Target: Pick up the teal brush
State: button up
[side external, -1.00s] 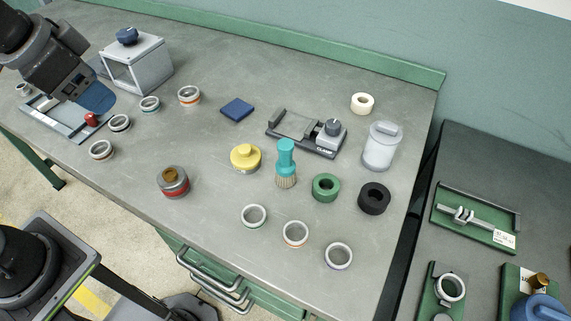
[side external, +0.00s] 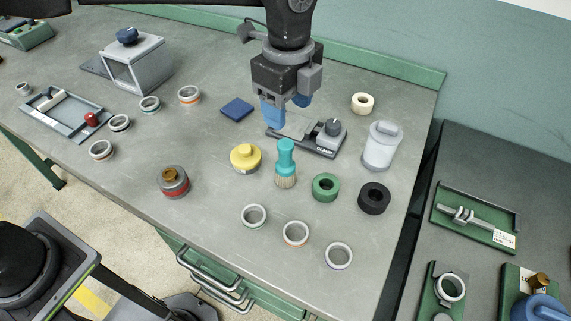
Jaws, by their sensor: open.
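The teal brush (side external: 286,158) stands upright on the grey bench, bristles down and handle up, near the middle of the side external view. My gripper (side external: 287,116) has blue fingers and points down. It appears just behind and above the brush, in front of the clamp fixture (side external: 325,137). Its fingers are open with nothing visible between them. The right finger is partly hidden by the gripper body.
Several pale rings lie in front.

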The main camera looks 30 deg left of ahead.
aim_at(285, 156)
jog(key=f, duration=1.2)
jog(key=shift+a+f, duration=0.25)
jog(key=shift+f, duration=0.15)
jog(key=shift+c, duration=0.4)
grip_shut()
